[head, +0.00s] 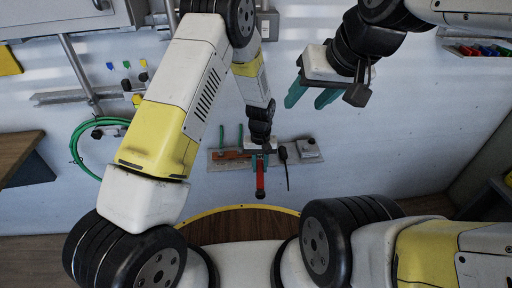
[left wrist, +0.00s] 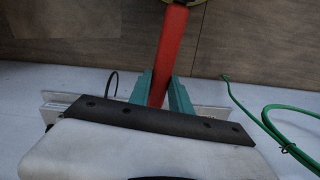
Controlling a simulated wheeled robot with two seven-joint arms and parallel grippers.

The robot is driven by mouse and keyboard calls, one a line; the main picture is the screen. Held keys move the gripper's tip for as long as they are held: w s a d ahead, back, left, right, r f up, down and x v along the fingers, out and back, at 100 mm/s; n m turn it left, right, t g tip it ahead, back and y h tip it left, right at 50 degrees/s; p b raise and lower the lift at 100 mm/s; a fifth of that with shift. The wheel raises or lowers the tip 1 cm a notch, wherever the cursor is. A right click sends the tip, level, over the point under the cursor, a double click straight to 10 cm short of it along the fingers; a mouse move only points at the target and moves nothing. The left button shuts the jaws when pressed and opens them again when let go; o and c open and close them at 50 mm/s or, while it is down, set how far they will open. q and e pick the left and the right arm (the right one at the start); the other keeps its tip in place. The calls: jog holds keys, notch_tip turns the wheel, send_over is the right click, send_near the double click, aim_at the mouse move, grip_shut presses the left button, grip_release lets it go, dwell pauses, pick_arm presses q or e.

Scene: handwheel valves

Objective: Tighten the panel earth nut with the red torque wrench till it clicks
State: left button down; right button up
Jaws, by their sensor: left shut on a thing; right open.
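The red torque wrench (head: 260,183) hangs downward from my left gripper (head: 260,161) in front of the wall, low in the middle of the head view. My left gripper is shut on it. In the left wrist view the red shaft (left wrist: 169,50) runs between the two teal fingers and away to the top edge, where a yellowish round part shows behind it. My right gripper (head: 308,101) is open and empty, higher and to the right. The panel earth nut cannot be made out; my left arm and gripper cover part of the wall.
A grey plate (head: 215,163) on the wall behind my left gripper carries an orange bar and green uprights. A black cable and a grey box (head: 308,148) are at its right. A green hose (head: 75,148) hangs at left. A brown round table (head: 240,225) lies below.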

pick_arm(q)
jog(key=shift+f, duration=1)
dwell(0.3)
jog(key=shift+a, duration=0.1)
jog(key=a+m, duration=0.1)
jog(key=w+a+m, duration=0.1)
jog(key=a+m, duration=0.1)
jog(key=a, duration=0.1)
jog(key=shift+w+a, duration=0.1)
jog(key=shift+w, duration=0.2)
jog(key=c, duration=2)
grip_release()
grip_shut()
jog(key=shift+a, duration=0.1)
jog(key=shift+s, duration=0.25)
